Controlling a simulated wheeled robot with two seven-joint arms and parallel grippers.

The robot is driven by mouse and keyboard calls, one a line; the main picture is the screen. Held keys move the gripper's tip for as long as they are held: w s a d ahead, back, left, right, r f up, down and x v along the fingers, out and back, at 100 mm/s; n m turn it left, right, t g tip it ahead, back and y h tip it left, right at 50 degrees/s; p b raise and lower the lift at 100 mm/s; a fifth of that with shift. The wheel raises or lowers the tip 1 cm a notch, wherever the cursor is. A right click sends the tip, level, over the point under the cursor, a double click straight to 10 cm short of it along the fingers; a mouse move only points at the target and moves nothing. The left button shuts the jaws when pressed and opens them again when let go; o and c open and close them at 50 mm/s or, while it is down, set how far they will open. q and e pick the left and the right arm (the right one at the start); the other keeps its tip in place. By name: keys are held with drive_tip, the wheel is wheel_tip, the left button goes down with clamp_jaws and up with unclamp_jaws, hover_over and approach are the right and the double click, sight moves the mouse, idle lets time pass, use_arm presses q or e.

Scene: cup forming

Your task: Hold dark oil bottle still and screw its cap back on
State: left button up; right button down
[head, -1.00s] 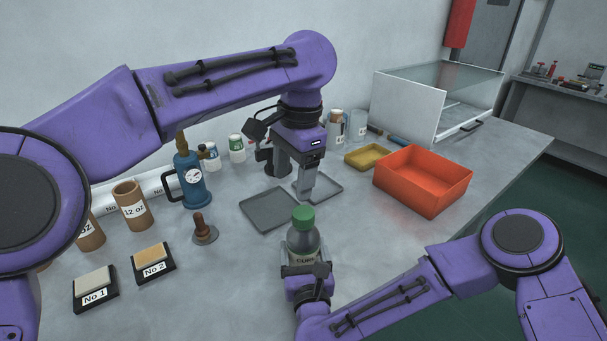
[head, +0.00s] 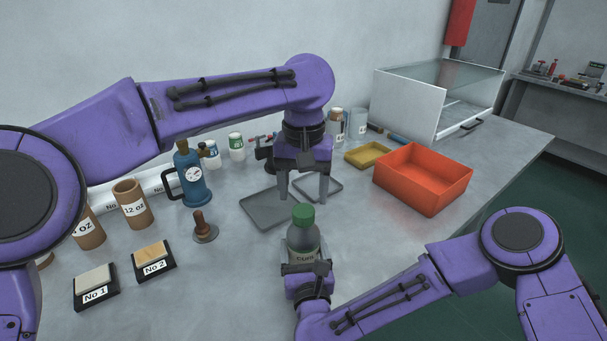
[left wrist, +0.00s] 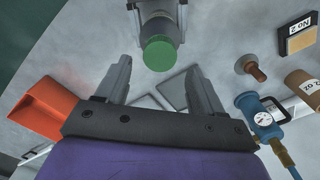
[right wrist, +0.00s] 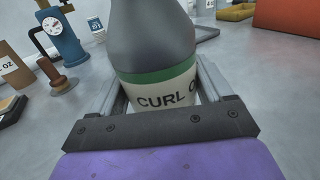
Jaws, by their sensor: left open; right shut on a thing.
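The dark oil bottle (head: 303,246) stands upright on the bench with its green cap (head: 303,216) on its top. Whether the cap is tight cannot be told. My right gripper (head: 305,268) is shut around the bottle's lower body; the right wrist view shows its fingers on either side of the labelled bottle (right wrist: 150,45). My left gripper (head: 304,200) points down with its fingers apart, empty, above and behind the bottle. In the left wrist view the green cap (left wrist: 160,53) lies beyond the open fingers, apart from them.
Two grey trays (head: 262,212) lie behind the bottle. An orange bin (head: 424,182) and a yellow tray (head: 368,155) are to the right. A blue gauge bottle (head: 193,180), a wooden-handled stamp (head: 201,228) and two numbered blocks (head: 154,262) stand left.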

sight(304, 210)
use_arm(q)
drive_tip(key=shift+f, duration=2.35)
drive_tip(key=c, duration=1.1)
drive_tip(key=m, duration=0.8)
drive_tip(key=shift+m, duration=0.3)
drive_tip(key=m, duration=0.5)
drive_tip(key=shift+m, duration=0.4)
drive_tip(key=m, duration=0.3)
drive_tip(key=shift+m, duration=0.3)
drive_tip(key=o, duration=1.2)
